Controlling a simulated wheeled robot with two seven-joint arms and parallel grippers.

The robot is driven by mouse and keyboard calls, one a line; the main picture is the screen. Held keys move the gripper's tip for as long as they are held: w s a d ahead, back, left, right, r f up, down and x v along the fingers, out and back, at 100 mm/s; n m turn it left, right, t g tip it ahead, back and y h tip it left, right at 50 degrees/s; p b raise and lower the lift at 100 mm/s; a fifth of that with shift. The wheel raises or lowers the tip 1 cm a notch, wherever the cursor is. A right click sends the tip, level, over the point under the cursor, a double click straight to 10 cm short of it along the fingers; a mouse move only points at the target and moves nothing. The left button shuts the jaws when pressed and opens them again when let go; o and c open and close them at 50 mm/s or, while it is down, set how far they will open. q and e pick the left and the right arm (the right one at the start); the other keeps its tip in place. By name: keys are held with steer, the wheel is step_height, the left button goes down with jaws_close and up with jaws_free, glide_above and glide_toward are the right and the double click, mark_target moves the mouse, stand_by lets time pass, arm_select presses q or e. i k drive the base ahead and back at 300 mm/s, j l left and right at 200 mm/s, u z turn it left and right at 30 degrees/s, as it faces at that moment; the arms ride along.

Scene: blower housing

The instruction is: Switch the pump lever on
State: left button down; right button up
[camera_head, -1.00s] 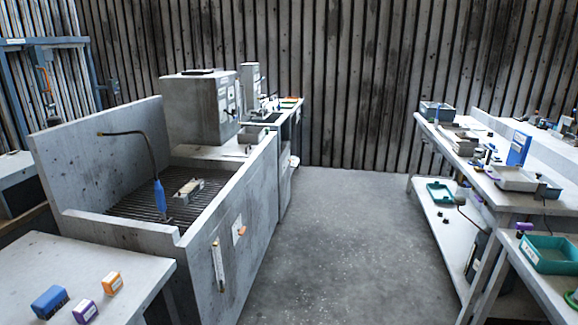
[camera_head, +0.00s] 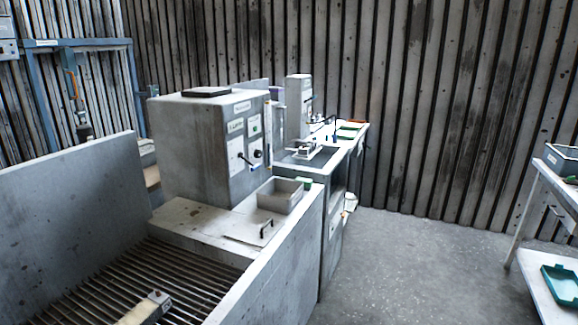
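A grey box-shaped cabinet (camera_head: 185,145) stands beyond the grated basin, with labelled plates on its right-hand face. A small dark lever or handle (camera_head: 247,162) sticks out from the lower part of this face, beside a dark round knob (camera_head: 258,153). The label text is too small to read, so I cannot tell whether this is the pump lever or which way it is set. Neither of my grippers is in view.
The grated basin (camera_head: 110,285) fills the near left, with a small block (camera_head: 147,308) on its slats. A grey tray (camera_head: 280,194) sits on the ledge before the cabinet. Clear floor (camera_head: 400,270) lies right of the bench. A shelf table (camera_head: 550,200) stands far right.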

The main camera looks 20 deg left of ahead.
mark_target(254, 167)
steer(key=i, duration=1.95)
steer(key=u, duration=0.5)
